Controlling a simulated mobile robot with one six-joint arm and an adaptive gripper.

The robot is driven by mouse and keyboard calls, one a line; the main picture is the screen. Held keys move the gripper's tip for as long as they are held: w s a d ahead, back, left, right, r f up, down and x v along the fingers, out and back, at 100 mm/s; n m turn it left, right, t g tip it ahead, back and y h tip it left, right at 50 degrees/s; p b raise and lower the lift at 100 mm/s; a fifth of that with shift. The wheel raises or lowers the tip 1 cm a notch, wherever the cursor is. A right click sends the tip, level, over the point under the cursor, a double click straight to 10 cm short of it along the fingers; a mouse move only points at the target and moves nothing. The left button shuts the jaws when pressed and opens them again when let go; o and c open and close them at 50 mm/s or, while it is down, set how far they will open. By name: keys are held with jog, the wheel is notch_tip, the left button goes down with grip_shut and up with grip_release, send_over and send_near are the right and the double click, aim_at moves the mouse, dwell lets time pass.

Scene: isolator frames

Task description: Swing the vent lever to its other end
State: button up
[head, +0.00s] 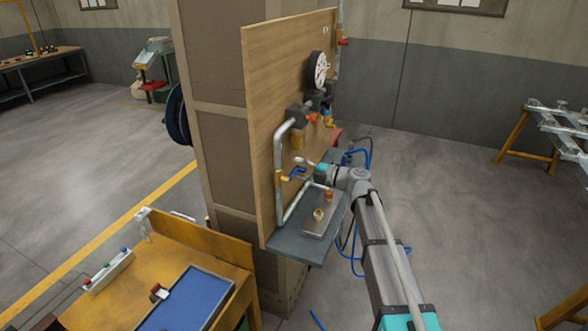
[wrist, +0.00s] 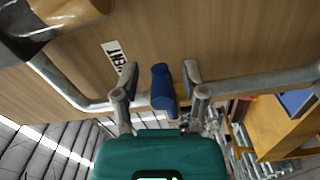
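The vent lever has a blue handle (wrist: 162,88), which stands between the two fingers of my gripper (wrist: 160,78) in the wrist view. The fingers are open, with a visible gap on each side of the handle. A white label (wrist: 113,54) with partly hidden dark letters is on the board beside it. In the head view, the blue lever (head: 297,173) is small, by a brass valve (head: 281,179) on the grey pipe low on the wooden board. My gripper (head: 308,164) reaches it from the right; its fingers are too small there to judge.
The wooden panel (head: 262,90) carries a gauge (head: 318,70), pipes and other valves above the lever. A grey shelf (head: 290,245) with a metal plate and small knobs juts out below. A yellow bench (head: 215,268) stands at front left. Open floor lies to the right.

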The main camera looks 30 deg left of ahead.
jog(key=shift+s+a, duration=0.15)
jog(key=shift+s, duration=0.05)
jog(key=d, duration=1.2)
jog(key=shift+w, duration=0.35)
jog(key=shift+d, duration=0.1)
